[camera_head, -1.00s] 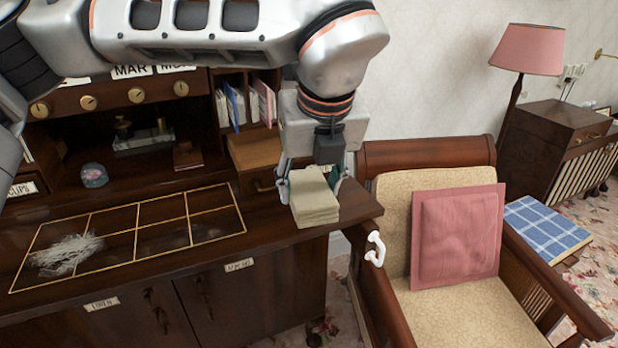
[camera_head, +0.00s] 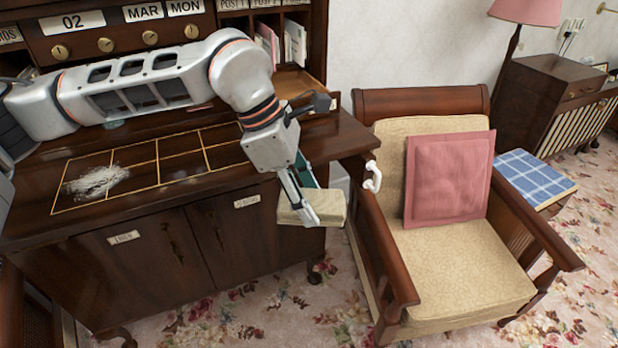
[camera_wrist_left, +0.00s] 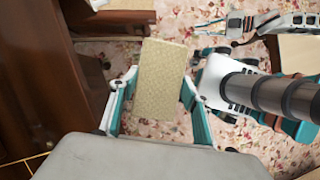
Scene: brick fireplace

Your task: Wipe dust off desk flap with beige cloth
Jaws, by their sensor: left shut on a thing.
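The beige cloth (camera_head: 331,207) is a folded, block-like pad. My left gripper (camera_head: 304,203) is shut on it and holds it in the air in front of the desk's right front edge, near the armchair. In the left wrist view the cloth (camera_wrist_left: 159,80) sits between the two teal-sided fingers, above the carpet. The dark wooden desk flap (camera_head: 228,155) has a gold-lined grid. A pale, stringy patch of dust (camera_head: 97,182) lies in the grid's left part, apart from the cloth. My arm hides part of the flap's back. What looks like my right gripper (camera_wrist_left: 236,30) shows small in the left wrist view.
The armchair (camera_head: 455,265) with a pink cushion (camera_head: 449,180) stands close at the right. A white handle-like item (camera_head: 372,177) is beside the desk's right edge. Desk shelves and drawers rise behind the flap. Floral carpet (camera_head: 285,322) is open in front.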

